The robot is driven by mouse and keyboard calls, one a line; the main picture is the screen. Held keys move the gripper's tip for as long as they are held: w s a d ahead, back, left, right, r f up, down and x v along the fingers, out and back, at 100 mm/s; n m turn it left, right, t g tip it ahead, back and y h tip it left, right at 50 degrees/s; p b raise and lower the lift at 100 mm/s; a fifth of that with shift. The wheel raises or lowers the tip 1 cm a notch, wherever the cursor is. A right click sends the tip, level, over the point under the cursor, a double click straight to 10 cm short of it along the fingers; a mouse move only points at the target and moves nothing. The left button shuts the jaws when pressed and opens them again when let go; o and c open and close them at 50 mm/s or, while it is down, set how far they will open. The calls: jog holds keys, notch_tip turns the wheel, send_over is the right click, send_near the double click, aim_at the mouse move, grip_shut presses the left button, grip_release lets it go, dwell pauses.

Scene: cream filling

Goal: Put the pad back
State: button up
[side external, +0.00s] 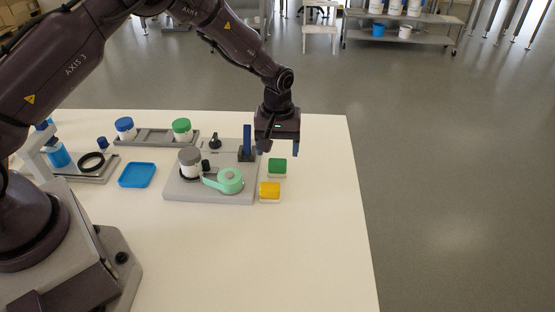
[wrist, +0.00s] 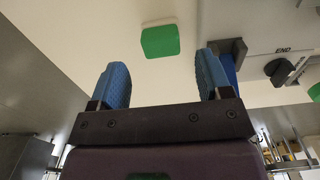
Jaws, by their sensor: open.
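A green pad (side external: 277,165) sits on a light base on the table, just right of the grey station. A yellow pad (side external: 270,188) sits in front of it on a similar base. My gripper (side external: 278,150) hangs fingers down above or just behind the green pad, its blue fingers apart with nothing between them. In the wrist view the green pad (wrist: 160,41) lies beyond the fingertips, roughly centred between them. A blue upright piece (side external: 247,138) stands in a dark holder (side external: 247,155) at the station's back right corner, close left of my gripper.
The grey station (side external: 215,192) carries a grey-lidded jar (side external: 190,161), a mint-green round tool (side external: 230,179) and a black knob (side external: 215,141). Left are a blue tray (side external: 137,175) and a rack with blue-lidded (side external: 125,127) and green-lidded (side external: 182,130) jars. Table right and front are clear.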

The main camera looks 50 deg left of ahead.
notch_tip(320, 180, up, 8)
notch_tip(320, 180, up, 9)
jog(key=m+t, duration=0.1)
jog(key=m, duration=0.1)
send_over(277, 162)
jog(key=s, duration=0.4)
jog(key=s+a+r+m+t, duration=0.1)
jog(key=s+r+m+t, duration=0.1)
jog(key=s+r, duration=0.7)
jog(key=s+r+m+t, duration=0.2)
jog(key=s+m, duration=0.3)
jog(key=s, duration=1)
jog(key=shift+s+a+r+t, duration=0.2)
jog(key=shift+a+r+t, duration=0.05)
jog(key=shift+a+t, duration=0.05)
jog(key=shift+c, duration=0.5)
